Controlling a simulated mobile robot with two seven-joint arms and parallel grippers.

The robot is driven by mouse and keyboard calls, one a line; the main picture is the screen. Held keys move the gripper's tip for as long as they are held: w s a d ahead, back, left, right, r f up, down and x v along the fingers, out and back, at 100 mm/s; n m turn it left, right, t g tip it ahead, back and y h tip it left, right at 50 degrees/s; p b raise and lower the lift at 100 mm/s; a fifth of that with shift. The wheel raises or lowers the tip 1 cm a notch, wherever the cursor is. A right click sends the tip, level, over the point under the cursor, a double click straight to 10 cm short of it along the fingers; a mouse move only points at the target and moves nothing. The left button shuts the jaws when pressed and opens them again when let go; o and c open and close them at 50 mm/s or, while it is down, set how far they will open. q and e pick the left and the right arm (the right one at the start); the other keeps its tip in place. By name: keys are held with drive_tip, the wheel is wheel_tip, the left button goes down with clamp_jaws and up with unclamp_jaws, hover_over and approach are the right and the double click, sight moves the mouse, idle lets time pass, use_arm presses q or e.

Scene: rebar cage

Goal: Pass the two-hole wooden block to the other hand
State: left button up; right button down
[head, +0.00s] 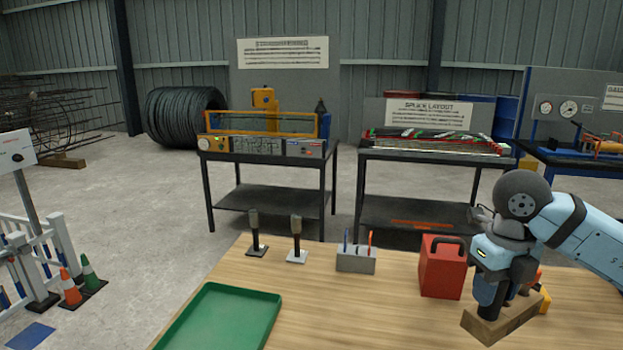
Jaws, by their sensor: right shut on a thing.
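The wooden block (497,328) is a brown bar at the lower right of the head view, over the near right part of the table. My right gripper (501,300) points down and is shut on the block from above. The wrist and fingers cover part of the block's top, and I cannot make out its two holes clearly. I cannot tell whether the block touches the table. My left gripper is not in view.
The wooden table (345,310) bears a green tray (272,330), two dark upright tools (254,235) (297,240), a grey holder (356,263) and a red box (442,270). A yellow-orange thing (541,301) is partly hidden behind the block. The table's middle front is clear.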

drive_tip(key=w+a+f+n, duration=0.3)
drive_tip(key=f+n, duration=0.4)
drive_tip(key=n, duration=1)
drive_tip(key=w+a+f+n, duration=0.3)
drive_tip(key=f+n, duration=0.4)
drive_tip(key=n, duration=1)
use_arm(q)
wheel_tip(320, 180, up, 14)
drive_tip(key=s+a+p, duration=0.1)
drive_tip(key=p, duration=1.5)
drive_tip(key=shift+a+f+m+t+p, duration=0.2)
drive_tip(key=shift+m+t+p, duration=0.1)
drive_tip(key=shift+p, duration=0.1)
use_arm(e)
drive_tip(key=s+r, duration=0.3)
drive_tip(key=r, duration=0.1)
drive_tip(key=s+r, duration=0.7)
drive_tip(key=r, duration=0.1)
drive_tip(key=shift+s+d+r, duration=0.2)
drive_tip(key=shift+r, duration=0.1)
drive_tip(key=shift+a, duration=0.1)
